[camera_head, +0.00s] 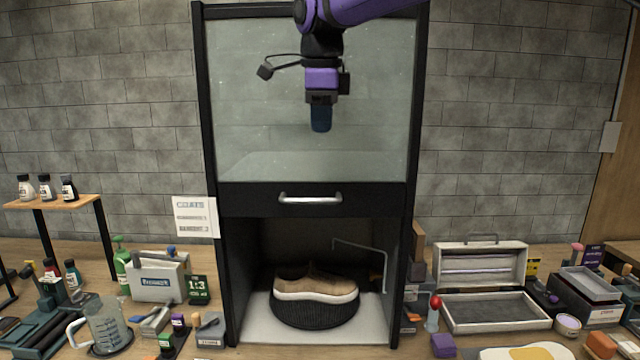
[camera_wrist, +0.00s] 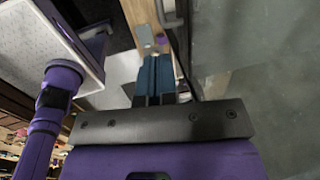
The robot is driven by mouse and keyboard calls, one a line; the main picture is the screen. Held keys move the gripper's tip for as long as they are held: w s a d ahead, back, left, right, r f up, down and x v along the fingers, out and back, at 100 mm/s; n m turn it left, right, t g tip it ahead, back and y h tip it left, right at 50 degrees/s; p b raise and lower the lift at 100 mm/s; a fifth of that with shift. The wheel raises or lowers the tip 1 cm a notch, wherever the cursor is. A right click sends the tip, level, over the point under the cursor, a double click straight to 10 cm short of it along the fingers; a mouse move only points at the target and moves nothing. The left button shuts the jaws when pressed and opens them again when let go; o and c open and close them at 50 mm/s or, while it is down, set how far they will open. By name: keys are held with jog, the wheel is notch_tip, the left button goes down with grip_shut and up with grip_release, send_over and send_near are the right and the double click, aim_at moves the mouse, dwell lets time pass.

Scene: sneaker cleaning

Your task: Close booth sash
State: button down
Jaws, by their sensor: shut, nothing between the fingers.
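The booth is a tall black frame with a glass sash (camera_head: 311,100) that is partly lowered. Its black bottom rail carries a silver handle (camera_head: 310,198), and the opening below the rail is clear. A brown sneaker (camera_head: 316,287) with a pale sole sits inside on a dark round stand (camera_head: 315,309). My gripper (camera_head: 320,128) hangs pointing down in front of the glass, above the handle and apart from it. Its fingers are shut and empty. The wrist view shows the blue fingers (camera_wrist: 153,80) together, with the grey glass (camera_wrist: 270,70) to the right and a metal bar (camera_wrist: 172,15) near their tips.
A thin bent rod (camera_head: 384,263) stands inside the booth at right. A wooden rack with bottles (camera_head: 52,199), a measuring jug (camera_head: 104,326) and a tool box (camera_head: 158,277) are left. An open grey case (camera_head: 480,264) and a tray (camera_head: 495,312) are right.

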aim_at(320, 201)
jog(key=w+f, duration=0.1)
jog(key=f, duration=0.8)
jog(key=w+f, duration=0.1)
jog(key=f, duration=0.3)
jog(key=shift+w+f, duration=0.3)
jog(key=shift+f, duration=0.1)
notch_tip(320, 201, down, 38)
jog(key=shift+s+f, duration=0.15)
jog(key=shift+f, duration=0.2)
jog(key=shift+s+f, duration=0.1)
